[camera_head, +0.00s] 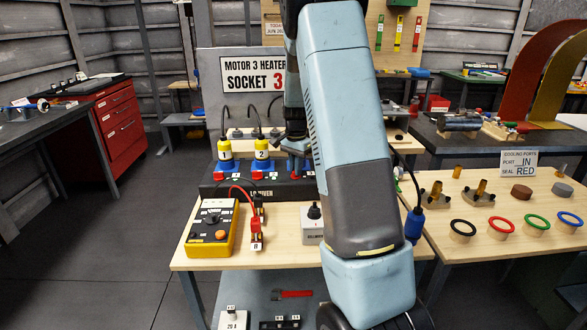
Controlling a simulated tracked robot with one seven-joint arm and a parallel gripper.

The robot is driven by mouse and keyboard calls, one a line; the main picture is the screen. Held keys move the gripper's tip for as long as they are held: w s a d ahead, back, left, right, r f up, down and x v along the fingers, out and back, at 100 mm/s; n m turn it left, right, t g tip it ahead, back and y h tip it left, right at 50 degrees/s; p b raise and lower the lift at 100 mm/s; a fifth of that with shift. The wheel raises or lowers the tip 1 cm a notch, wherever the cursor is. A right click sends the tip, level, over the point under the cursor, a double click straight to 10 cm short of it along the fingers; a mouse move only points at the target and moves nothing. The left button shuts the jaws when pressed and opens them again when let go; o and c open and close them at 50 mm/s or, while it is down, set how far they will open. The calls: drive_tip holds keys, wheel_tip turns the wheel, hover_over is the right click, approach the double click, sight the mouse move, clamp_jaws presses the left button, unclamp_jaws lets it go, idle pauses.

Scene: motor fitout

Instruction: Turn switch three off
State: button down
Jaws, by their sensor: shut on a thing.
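The row of blue sockets stands on a dark panel (207,190) at the back of the near table. Yellow plugs marked 1 (226,150) and 2 (262,149) sit upright in two of them. Red switch parts (217,176) show low along the panel front. My gripper (296,147) points down over the third position, right of plug 2. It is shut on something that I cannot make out. My arm hides much of that spot, and I cannot read the setting of switch three. A sign reading MOTOR 3 HEATER, SOCKET 3 (252,74) is behind.
A yellow meter (212,228) with leads and a grey box with a black knob (313,225) stand on the near table. Coloured rings (537,223) and fittings lie on the right table. Floor at left is clear.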

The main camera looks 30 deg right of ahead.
drive_tip(key=n, duration=0.4)
drive_tip(key=shift+w+r, duration=0.15)
drive_tip(key=shift+w, duration=0.1)
drive_tip(key=shift+a+n, duration=0.1)
drive_tip(key=shift+n, duration=1.7)
drive_tip(key=c, duration=1.2)
unclamp_jaws()
drive_tip(key=shift+s, duration=0.1)
wheel_tip(320, 180, up, 13)
drive_tip(key=shift+r, duration=0.2)
